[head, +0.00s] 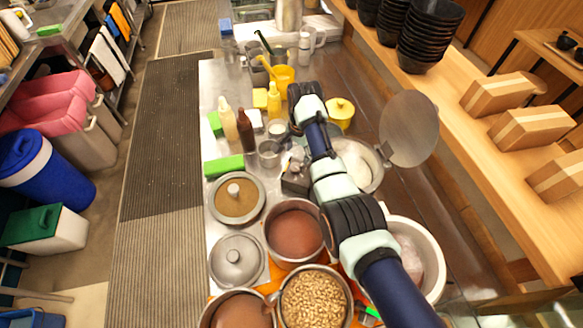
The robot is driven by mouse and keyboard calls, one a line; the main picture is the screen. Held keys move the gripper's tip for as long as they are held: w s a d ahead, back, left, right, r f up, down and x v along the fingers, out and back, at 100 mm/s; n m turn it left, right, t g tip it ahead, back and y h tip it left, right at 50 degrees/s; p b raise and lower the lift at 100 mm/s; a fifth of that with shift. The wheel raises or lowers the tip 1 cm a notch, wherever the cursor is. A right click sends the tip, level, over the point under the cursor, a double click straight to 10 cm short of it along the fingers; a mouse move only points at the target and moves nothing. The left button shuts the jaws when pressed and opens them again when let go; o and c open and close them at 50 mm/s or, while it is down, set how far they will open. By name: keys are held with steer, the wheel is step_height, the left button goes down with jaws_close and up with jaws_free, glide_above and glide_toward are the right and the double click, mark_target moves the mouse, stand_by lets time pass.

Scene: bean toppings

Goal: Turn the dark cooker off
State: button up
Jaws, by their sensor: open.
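A round cooker (377,172) stands right of my arm, its round grey lid (408,129) raised. White contents show inside it, and my arm covers its left side. I cannot tell for sure that it is the dark cooker, and no switch is clear. My arm reaches up from the lower right and bends at the top. My gripper (293,163) appears small, left of the cooker and above the metal counter, beside a dark boxy shape (296,184). It is open and nothing shows in it. Whether it touches anything cannot be told.
Pots with brown contents (295,233) and beans (313,300) stand at the front. A white pot (428,250) is right of my arm. Bottles (246,130), a yellow pot (340,112) and a yellow jug (283,80) stand further back. Black bowls (430,35) are stacked on the right shelf.

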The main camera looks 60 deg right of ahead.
mark_target(296, 166)
steer(key=f, duration=0.2)
steer(key=f+b, duration=0.1)
steer(key=f, duration=0.2)
steer(key=f+b, duration=0.1)
steer(key=f, duration=0.1)
steer(key=shift+w+f, duration=0.25)
steer(key=shift+f, duration=0.1)
steer(key=c, duration=1.1)
steer(key=shift+c, duration=0.2)
steer(key=shift+n, duration=0.4)
steer(key=n+b, duration=0.1)
steer(key=n, duration=0.4)
steer(key=n+b, duration=0.1)
steer(key=n, duration=0.5)
steer(key=shift+w+y+b, duration=0.1)
steer(key=shift+y+b, duration=0.2)
steer(key=shift+b, duration=0.1)
